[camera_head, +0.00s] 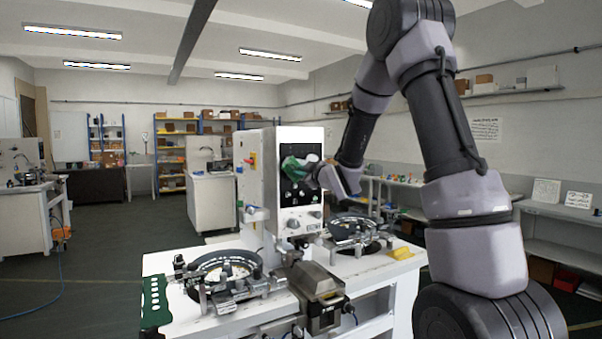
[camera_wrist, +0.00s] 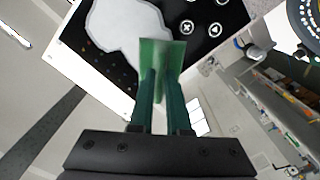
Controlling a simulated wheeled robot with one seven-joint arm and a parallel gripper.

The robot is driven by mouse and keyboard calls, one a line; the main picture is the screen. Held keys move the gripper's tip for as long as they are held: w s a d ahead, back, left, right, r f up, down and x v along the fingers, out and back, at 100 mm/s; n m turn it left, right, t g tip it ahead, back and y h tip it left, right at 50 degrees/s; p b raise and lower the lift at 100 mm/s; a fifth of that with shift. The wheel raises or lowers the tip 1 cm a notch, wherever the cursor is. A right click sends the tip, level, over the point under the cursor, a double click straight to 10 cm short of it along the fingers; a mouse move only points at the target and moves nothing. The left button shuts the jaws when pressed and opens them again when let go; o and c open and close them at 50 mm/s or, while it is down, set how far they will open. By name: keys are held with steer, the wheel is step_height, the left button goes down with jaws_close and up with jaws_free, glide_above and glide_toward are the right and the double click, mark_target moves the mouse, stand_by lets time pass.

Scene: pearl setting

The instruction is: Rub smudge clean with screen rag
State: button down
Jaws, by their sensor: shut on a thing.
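The smudge (camera_wrist: 112,28) is a pale grey-white patch on the dark screen (camera_wrist: 200,12) of the machine, seen in the wrist view. The screen also shows in the head view (camera_head: 291,197), on the upright white cabinet. My gripper (camera_wrist: 160,75) is shut on the green screen rag (camera_wrist: 163,53), which sticks out past the fingertips. In the wrist view the rag overlaps the smudge's lower right edge; I cannot tell whether it touches the screen. In the head view the rag (camera_head: 292,167) is in front of the upper part of the screen, and my gripper (camera_head: 312,172) is partly hidden by the arm.
The white machine bench (camera_head: 190,327) carries round fixtures (camera_head: 225,268) on both sides of the cabinet (camera_head: 257,160). A green perforated piece (camera_head: 155,302) is at its left edge. Shelves (camera_head: 570,215) line the right wall. Open floor (camera_head: 110,250) lies to the left.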

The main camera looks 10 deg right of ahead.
steer(key=shift+x, duration=1.15)
steer(key=shift+w+d, duration=0.25)
steer(key=shift+d, duration=0.9)
steer(key=shift+w+d, duration=0.25)
steer(key=shift+d, duration=0.3)
steer(key=shift+w+d, duration=0.2)
steer(key=shift+d, duration=0.3)
steer(key=shift+d, duration=0.1)
steer(key=shift+w+d, duration=0.2)
steer(key=shift+d, duration=0.25)
